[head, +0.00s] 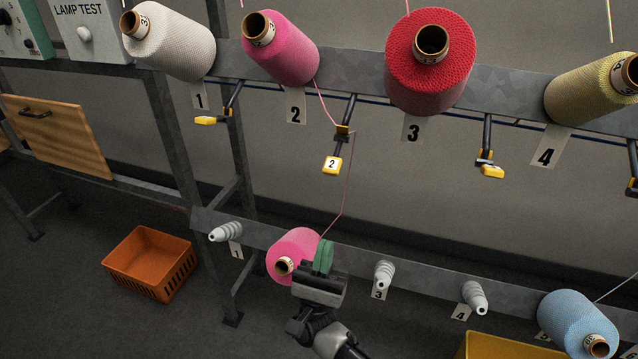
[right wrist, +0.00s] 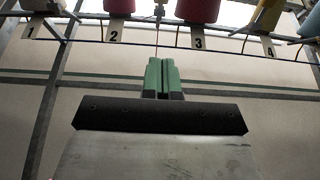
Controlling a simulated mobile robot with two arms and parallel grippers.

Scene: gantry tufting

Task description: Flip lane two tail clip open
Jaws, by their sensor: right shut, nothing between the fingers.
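The lane two tail clip hangs under the upper rail below the number 2 plate. It has a dark arm and a yellow tab (head: 332,166) marked 2. A thin pink yarn passes by its dark jaw and runs down to the lower pink cone (head: 293,250). I cannot tell if the clip is shut on the yarn. My right gripper (head: 323,257) has green fingers, pressed together and empty. It is well below the clip, in front of the lower cone's right side. In the right wrist view its fingertips (right wrist: 160,64) point up toward the rail. My left gripper is not in view.
A pink cone (head: 283,48) sits above plate 2, between a white cone (head: 172,40) and a red cone (head: 430,65). Neighbouring clips have yellow tabs (head: 206,120). Grey pegs (head: 384,275) line the lower rail. An orange crate (head: 150,262) stands on the floor.

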